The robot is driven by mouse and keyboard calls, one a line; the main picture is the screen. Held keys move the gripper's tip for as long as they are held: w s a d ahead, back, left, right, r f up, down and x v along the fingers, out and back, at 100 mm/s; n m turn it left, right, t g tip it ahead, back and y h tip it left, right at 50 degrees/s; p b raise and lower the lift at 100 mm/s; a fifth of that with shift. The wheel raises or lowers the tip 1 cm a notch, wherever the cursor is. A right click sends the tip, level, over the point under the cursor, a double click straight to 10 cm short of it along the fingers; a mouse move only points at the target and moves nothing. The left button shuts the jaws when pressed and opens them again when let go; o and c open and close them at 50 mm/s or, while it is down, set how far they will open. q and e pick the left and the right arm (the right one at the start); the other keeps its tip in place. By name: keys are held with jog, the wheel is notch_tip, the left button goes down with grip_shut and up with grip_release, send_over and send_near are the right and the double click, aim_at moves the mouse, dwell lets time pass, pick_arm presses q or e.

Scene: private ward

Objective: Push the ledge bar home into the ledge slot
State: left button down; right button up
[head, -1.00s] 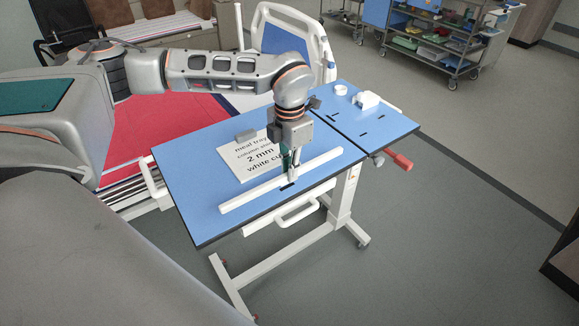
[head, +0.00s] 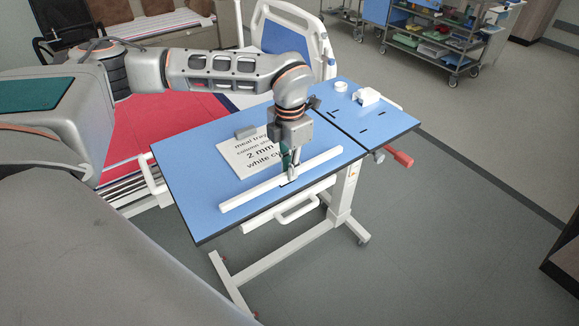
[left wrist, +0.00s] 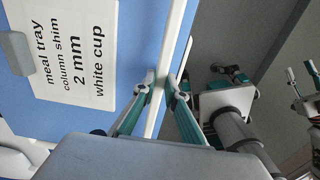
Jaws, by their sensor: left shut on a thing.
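The ledge bar (head: 245,196) is a long white bar lying along the front edge of the blue overbed table (head: 190,165). It also shows in the left wrist view (left wrist: 177,35), running lengthwise between the fingers. My left gripper (head: 291,174) points down and is shut on the bar near its middle; its fingertips (left wrist: 161,82) sit on either side of the bar. A small dark patch, perhaps part of the ledge slot, shows beside the bar under the fingers. The slot is mostly hidden, and I cannot tell how deep the bar sits.
A white printed card (head: 248,158) with a grey block (head: 246,132) lies behind the bar. The table's right part holds a white ring (head: 340,86), a white fitting (head: 367,97) and dark slots. A red handle (head: 402,158) sticks out at the right; the bed is at left.

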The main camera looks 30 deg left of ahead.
pick_arm(q)
jog(key=shift+f, duration=0.45)
dwell(0.3)
jog(key=shift+f, duration=0.2)
jog(key=shift+f+b, duration=0.25)
jog(key=shift+b, duration=0.15)
jog(key=c, duration=2)
grip_release()
notch_tip(320, 180, up, 16)
jog(key=p, duration=0.4)
